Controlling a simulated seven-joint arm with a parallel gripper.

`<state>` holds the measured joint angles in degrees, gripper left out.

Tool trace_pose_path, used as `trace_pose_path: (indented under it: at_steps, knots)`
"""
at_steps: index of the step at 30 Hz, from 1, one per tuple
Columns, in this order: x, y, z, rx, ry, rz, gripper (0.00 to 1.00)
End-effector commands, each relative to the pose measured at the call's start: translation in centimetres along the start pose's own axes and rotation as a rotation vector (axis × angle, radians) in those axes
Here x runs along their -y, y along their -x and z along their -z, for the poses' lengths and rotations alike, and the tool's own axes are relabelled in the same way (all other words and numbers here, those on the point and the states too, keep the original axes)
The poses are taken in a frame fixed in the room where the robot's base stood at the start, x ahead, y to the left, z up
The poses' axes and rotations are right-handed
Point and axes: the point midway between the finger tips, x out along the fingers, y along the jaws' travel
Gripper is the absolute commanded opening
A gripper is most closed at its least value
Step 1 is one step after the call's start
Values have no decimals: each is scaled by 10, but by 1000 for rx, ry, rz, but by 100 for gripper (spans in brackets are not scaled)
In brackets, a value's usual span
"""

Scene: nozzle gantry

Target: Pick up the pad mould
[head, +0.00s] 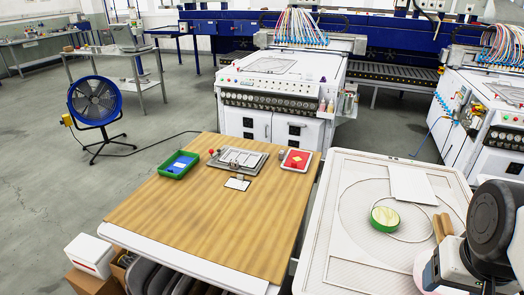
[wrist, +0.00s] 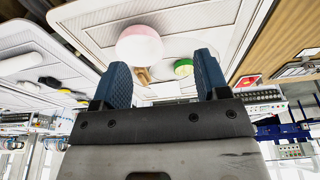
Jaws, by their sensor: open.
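A flat grey metal mould (head: 238,160) with shallow light sections lies on the wooden table, toward its back edge; I take it for the pad mould, though its details are small. A small white plate or card (head: 237,183) lies just in front of it. My gripper (wrist: 162,62) is open and empty in the wrist view, its two blue ribbed fingers wide apart. It is on the right side, over the white table and well away from the mould.
A green tray with blue contents (head: 179,165) sits left of the mould and a red tray (head: 297,160) right of it. The wooden table's front is clear. A green round tin (head: 385,219) and a white board (head: 412,184) lie on the white table (head: 335,250).

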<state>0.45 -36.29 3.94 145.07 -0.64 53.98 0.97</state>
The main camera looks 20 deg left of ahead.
Motion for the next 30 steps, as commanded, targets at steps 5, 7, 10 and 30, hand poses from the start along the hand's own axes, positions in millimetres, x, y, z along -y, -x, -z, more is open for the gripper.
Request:
trace_pose_path:
  at_steps: [5,7,10,30]
  knots:
    - [0,0,7,4,32,-15,68]
    - [1,-1,13,7,64,-29,68]
    - [2,-3,26,17,132,-61,68]
    - [62,-37,186,74,904,-397,68]
